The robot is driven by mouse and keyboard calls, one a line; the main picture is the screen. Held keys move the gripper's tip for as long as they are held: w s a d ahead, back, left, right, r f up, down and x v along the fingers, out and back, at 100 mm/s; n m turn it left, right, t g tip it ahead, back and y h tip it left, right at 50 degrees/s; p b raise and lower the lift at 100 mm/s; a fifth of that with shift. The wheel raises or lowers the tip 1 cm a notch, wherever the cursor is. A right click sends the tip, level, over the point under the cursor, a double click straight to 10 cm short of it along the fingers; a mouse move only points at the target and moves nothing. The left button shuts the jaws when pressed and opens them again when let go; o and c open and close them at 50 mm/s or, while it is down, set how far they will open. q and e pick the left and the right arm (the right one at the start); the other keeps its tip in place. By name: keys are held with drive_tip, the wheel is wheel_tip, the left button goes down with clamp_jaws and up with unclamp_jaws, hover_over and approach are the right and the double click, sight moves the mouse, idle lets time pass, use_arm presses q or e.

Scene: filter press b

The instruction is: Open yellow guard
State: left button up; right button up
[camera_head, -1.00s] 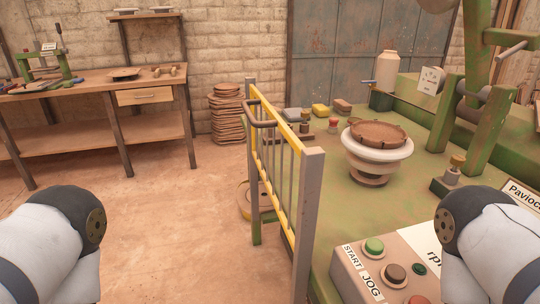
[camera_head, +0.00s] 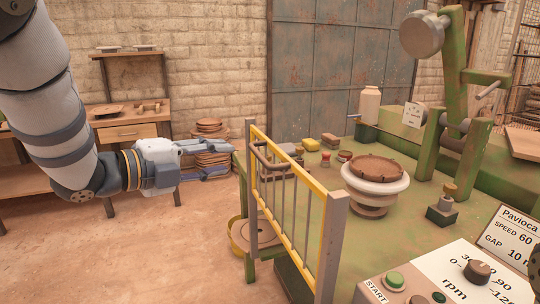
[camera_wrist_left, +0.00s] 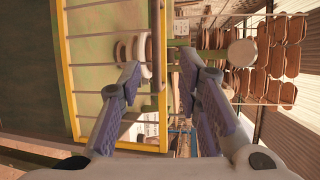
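The yellow guard (camera_head: 288,187) is a yellow frame with grey vertical bars, standing upright between two grey posts along the left side of the green machine table. My left gripper (camera_head: 232,160) reaches in from the left, pointing at the guard, apart from the handle. In the left wrist view its fingers (camera_wrist_left: 158,78) are spread and empty. There the handle bar (camera_wrist_left: 155,45) appears in the gap between them, with the guard's yellow frame (camera_wrist_left: 70,75) to the left.
A white bowl-shaped part with a brown disc (camera_head: 377,172) stands on the green table (camera_head: 330,245) behind the guard. A control panel (camera_head: 430,280) is at the lower right. Stacked brown discs (camera_head: 210,128) stand beyond my left gripper.

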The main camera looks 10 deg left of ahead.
sight(256, 155)
use_arm(q)
drive_tip(key=x, duration=1.1)
drive_tip(key=shift+w+d+f+b, duration=0.1)
drive_tip(key=shift+f+b, duration=0.2)
drive_tip(key=shift+f, duration=0.1)
drive_tip(key=shift+r, duration=0.1)
drive_tip(key=shift+c, duration=0.5)
clamp_jaws()
